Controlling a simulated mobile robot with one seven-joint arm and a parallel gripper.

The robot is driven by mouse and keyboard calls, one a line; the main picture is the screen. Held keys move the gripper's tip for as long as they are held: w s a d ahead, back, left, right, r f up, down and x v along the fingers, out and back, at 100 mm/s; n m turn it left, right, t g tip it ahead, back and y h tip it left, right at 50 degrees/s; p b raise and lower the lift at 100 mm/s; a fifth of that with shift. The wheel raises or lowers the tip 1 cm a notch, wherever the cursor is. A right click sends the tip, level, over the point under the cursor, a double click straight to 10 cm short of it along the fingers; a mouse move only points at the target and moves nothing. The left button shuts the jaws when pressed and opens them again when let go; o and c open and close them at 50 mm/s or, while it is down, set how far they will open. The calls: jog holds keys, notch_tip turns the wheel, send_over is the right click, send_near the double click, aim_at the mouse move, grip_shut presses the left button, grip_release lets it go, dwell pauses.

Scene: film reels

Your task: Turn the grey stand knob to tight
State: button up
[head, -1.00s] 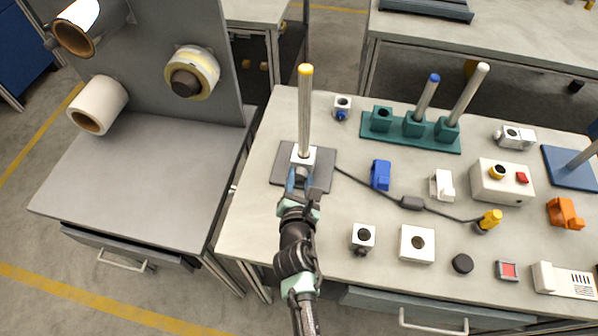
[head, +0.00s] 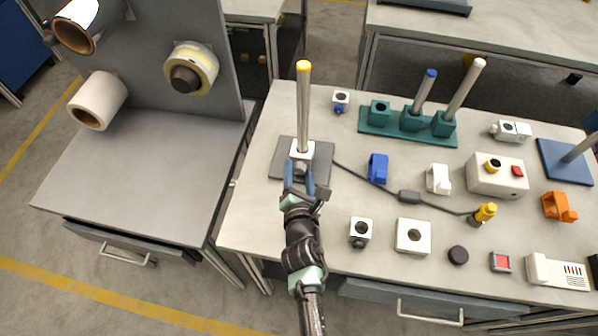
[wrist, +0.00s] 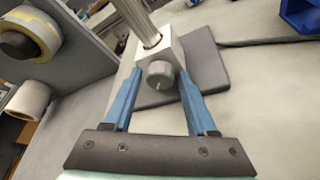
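The grey stand (head: 285,165) has a dark square base, a white block (head: 303,147) and an upright metal rod with a yellow top. Its grey round knob (wrist: 160,74) sticks out of the block's front face, toward my gripper. A small pale mark shows on the knob's face. My gripper (wrist: 158,84) has blue fingers, spread apart, with the knob between and slightly beyond their tips in the wrist view. There is a visible gap on both sides of the knob. In the head view my gripper (head: 299,172) sits just in front of the stand and partly hides the knob.
A blue clamp (head: 377,168) and a white clamp (head: 438,179) stand to the right. A teal rack (head: 385,128) is behind. The bench left of the stand is clear.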

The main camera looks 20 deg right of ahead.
jog(key=shift+o, duration=0.8)
